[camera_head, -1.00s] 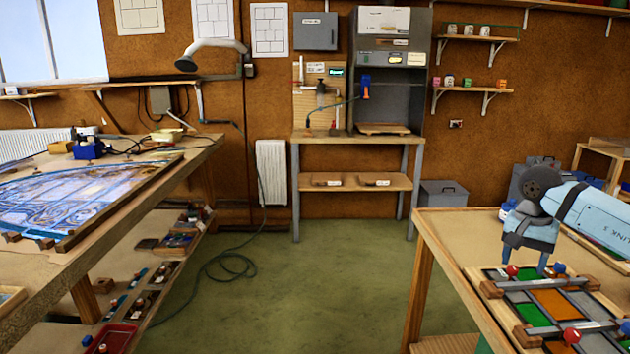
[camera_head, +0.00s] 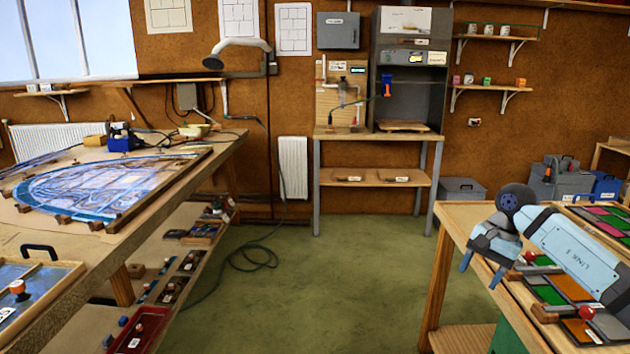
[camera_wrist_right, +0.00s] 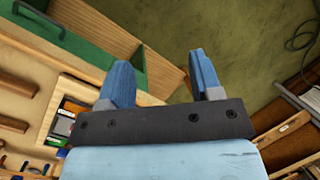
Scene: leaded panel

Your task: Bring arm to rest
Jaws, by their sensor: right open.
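My right arm comes in from the right in the head view, over the right-hand bench (camera_head: 462,216). Its gripper (camera_head: 481,276) hangs just past the bench's left edge, with its two blue fingers apart and nothing between them. In the right wrist view the same gripper (camera_wrist_right: 165,85) is open, with the green floor and a wooden board behind it. My left gripper is not in view.
A panel of coloured glass (camera_head: 550,290) with red-knobbed clamps lies on the right bench under my arm. The left bench (camera_head: 185,185) carries a large blue leaded panel (camera_head: 95,190). Open green floor (camera_head: 330,285) lies between the benches.

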